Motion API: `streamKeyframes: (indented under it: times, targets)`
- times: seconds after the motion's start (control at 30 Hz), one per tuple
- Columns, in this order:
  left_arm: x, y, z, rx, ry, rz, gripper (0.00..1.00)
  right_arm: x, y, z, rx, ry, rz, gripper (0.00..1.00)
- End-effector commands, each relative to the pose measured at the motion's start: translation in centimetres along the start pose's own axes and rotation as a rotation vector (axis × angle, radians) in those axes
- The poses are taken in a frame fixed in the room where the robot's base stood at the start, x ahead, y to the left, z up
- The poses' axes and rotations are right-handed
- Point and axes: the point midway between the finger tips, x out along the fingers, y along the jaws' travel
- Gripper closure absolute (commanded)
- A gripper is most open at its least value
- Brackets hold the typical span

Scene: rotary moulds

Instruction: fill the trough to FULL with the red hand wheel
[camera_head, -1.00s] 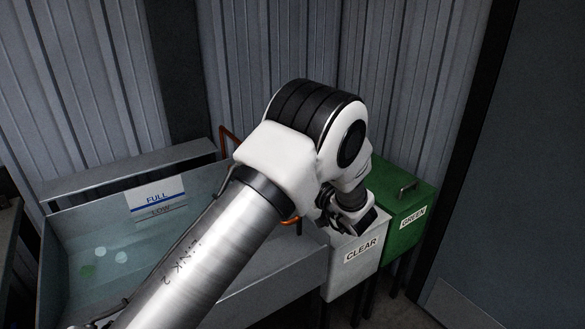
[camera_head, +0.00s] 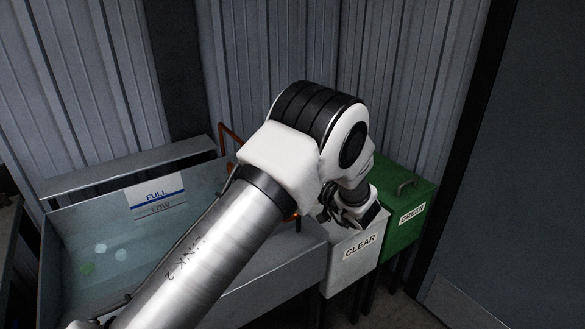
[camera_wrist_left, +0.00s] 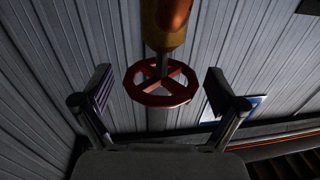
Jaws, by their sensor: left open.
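The red hand wheel (camera_wrist_left: 160,100) shows in the left wrist view, below the end of a copper-coloured pipe (camera_wrist_left: 165,25). My left gripper (camera_wrist_left: 160,92) is open, with one finger on each side of the wheel and a visible gap to both. It is empty. In the head view my arm hides the wheel. The metal trough (camera_head: 60,225) stands at the left and holds clear water. A level plate (camera_head: 157,197) on its back wall reads FULL at a blue line, with LOW below it. I cannot make out the exact water line. My right gripper is out of view.
A white box (camera_head: 352,265) marked CLEAR and a green lidded box (camera_head: 405,235) marked GREEN stand right of the trough. A few pale discs (camera_head: 100,248) lie in the trough. Corrugated wall (camera_head: 400,80) closes off the back. A blue-lined plate (camera_wrist_left: 250,103) shows near the right finger.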

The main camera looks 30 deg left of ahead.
Motion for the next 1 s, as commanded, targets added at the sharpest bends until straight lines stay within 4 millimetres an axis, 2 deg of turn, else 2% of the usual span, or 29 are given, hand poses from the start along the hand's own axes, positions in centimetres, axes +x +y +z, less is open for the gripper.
streamKeyframes:
  times: [0.17,0.4,0.5,1.0]
  targets:
    - [-1.1,0.1,0.0,0.000,0.001,0.001,0.05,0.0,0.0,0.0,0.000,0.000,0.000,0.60]
    - [-5.8,0.1,0.0,0.000,0.002,0.004,0.05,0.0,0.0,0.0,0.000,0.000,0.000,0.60]
    - [-7.2,0.1,0.0,0.000,0.001,0.003,0.05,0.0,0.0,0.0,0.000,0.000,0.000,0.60]
    - [-7.6,0.1,0.0,0.000,0.000,0.001,0.05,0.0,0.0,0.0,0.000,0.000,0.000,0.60]
